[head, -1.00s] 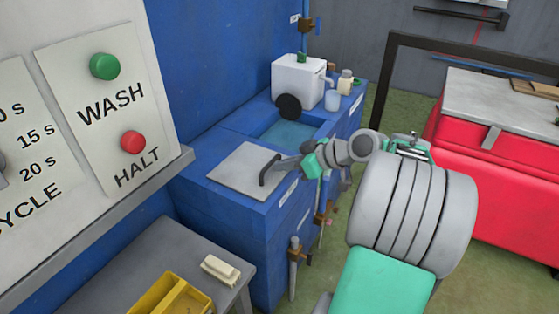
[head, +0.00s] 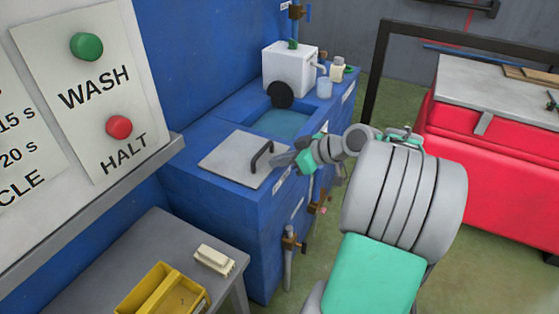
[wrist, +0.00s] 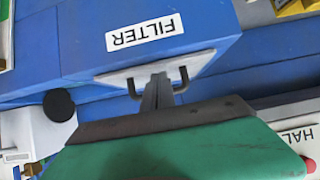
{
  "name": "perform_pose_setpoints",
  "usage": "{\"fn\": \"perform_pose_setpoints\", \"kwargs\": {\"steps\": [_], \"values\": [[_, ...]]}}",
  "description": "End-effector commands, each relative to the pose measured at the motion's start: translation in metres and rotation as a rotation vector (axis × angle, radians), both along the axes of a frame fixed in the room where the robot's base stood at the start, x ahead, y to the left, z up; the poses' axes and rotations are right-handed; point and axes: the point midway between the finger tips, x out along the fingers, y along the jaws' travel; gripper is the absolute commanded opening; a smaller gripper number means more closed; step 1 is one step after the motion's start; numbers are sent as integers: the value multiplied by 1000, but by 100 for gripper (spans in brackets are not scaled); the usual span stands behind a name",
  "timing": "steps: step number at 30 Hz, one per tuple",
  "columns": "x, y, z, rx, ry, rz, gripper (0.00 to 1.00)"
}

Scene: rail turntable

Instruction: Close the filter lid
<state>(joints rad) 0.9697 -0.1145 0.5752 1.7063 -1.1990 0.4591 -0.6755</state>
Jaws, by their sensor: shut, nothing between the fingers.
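The filter lid (head: 238,157) is a flat grey plate with a dark bar handle (head: 261,157). In the head view it lies flat on the blue unit, in front of the water basin. In the wrist view a strip of the lid (wrist: 112,80) shows beside the white FILTER label (wrist: 144,32), with the handle's ends on both sides of my fingers. My gripper (head: 276,160) is shut and empty, just right of the handle. In the wrist view my gripper (wrist: 158,80) hides the handle's middle; I cannot tell whether it touches.
The basin (head: 280,122) lies behind the lid, with a white box-shaped device (head: 290,68) and small containers beyond. Pipes and a valve (head: 290,243) stand at the unit's front. A grey table (head: 150,262) holds a yellow tray (head: 142,291). A red cabinet (head: 485,150) stands right.

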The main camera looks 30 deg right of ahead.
Motion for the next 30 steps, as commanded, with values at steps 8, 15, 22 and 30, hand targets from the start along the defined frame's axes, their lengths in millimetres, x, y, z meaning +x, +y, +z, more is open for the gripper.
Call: {"fn": "perform_pose_setpoints", "kwargs": {"steps": [8, 15, 22, 30], "values": [[-20, -13, 26, 4, 4, -2, 0], [-65, -41, 8, 2, 0, 3, 0], [-77, -48, 4, -1, 3, 8, 0], [-53, 47, 45, -57, 335, -38, 0]]}}
